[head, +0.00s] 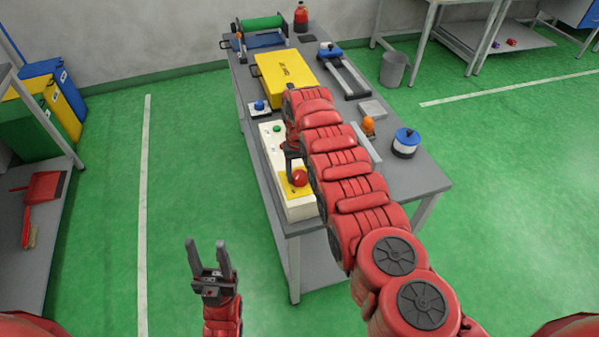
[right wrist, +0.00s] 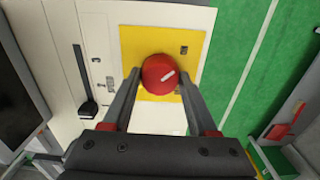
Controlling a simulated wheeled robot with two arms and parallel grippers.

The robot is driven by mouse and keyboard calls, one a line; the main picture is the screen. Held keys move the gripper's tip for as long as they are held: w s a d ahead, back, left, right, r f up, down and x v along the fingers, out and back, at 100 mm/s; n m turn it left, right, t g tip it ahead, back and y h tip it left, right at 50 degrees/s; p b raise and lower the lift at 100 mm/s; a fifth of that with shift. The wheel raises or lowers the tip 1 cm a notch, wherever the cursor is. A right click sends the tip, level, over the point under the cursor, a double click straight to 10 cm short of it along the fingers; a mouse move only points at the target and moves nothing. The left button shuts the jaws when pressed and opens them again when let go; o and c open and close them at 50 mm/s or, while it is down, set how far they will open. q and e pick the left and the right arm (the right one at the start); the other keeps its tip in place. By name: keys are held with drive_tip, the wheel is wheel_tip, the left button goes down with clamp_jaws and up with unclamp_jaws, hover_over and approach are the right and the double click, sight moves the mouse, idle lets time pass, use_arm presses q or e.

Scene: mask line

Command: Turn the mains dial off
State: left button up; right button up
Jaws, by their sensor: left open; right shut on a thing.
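The mains dial (head: 299,178) is a round red knob on a yellow plate (head: 287,189) at the near end of a cream panel (head: 301,208). In the right wrist view the dial (right wrist: 158,74) has a white mark slanting toward the upper right. A small dark label (right wrist: 184,50) sits on the plate above and right of it. My right gripper (head: 294,167) is shut on the dial, one finger on each side; its arm hides part of the panel in the head view. My left gripper (head: 206,243) is open and empty, low over the green floor, left of the table.
The grey table (head: 420,178) also holds a yellow case (head: 285,75), a blue button box (head: 259,107), an orange knob (head: 368,124) and a blue-lidded container (head: 405,143). A black lever (right wrist: 87,105) is on the panel beside the plate.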

drive_tip(key=m+b, duration=0.1)
drive_tip(key=m, duration=0.3)
drive_tip(key=shift+f+b, duration=0.1)
drive_tip(key=shift+b, duration=0.25)
drive_tip(key=m+b, duration=0.2)
drive_tip(key=shift+f+m, duration=0.1)
drive_tip(key=shift+m, duration=0.3)
drive_tip(key=m+b, duration=0.5)
drive_tip(key=m, duration=0.1)
drive_tip(key=shift+b, duration=0.3)
drive_tip(key=m+b, duration=0.1)
drive_tip(key=m, duration=0.1)
drive_tip(key=shift+m, duration=0.3)
drive_tip(key=shift+m+b, duration=0.65)
drive_tip(key=shift+m, duration=0.25)
drive_tip(key=shift+r+m, duration=0.2)
drive_tip(key=shift+m, duration=0.1)
drive_tip(key=o, duration=1.4)
